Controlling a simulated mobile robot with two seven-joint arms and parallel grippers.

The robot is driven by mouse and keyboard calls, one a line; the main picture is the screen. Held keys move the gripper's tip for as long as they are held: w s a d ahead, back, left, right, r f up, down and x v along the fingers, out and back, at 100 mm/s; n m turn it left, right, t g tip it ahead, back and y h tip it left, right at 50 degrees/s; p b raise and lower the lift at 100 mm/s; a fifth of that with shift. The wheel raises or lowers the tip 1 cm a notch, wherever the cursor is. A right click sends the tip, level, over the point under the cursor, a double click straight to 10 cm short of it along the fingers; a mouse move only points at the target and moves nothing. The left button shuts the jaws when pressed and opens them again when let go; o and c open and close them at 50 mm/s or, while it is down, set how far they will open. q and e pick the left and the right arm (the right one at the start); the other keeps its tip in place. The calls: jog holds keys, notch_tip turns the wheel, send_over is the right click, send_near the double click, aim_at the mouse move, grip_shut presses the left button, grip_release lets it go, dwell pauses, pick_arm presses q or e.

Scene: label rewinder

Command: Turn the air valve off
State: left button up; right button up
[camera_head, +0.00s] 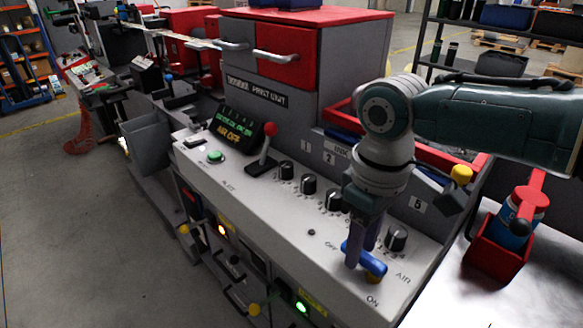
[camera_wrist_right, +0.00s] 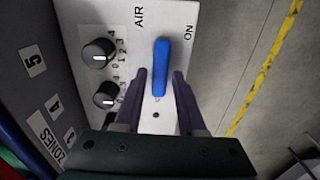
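The air valve is a blue bar handle (camera_head: 365,259) on the sloped grey control panel, near its right end. OFF is printed to its left, AIR to its right and ON below it. In the right wrist view the handle (camera_wrist_right: 161,68) stands upright in the picture, with ON off to its right. My right gripper (camera_head: 362,250) is lowered over the handle. In the right wrist view its two purple fingers (camera_wrist_right: 160,80) are open, one on each side of the handle, with a gap on both sides. My left gripper is not in view.
Black knobs (camera_head: 396,237) line the panel beside the valve. A red-tipped lever (camera_head: 268,140), a green button (camera_head: 215,156) and a small display (camera_head: 238,130), seeming to read AIR OFF, stand further left. A red holder with a blue bottle (camera_head: 507,235) stands right.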

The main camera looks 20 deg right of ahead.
jog(key=shift+o, duration=1)
notch_tip(320, 180, up, 10)
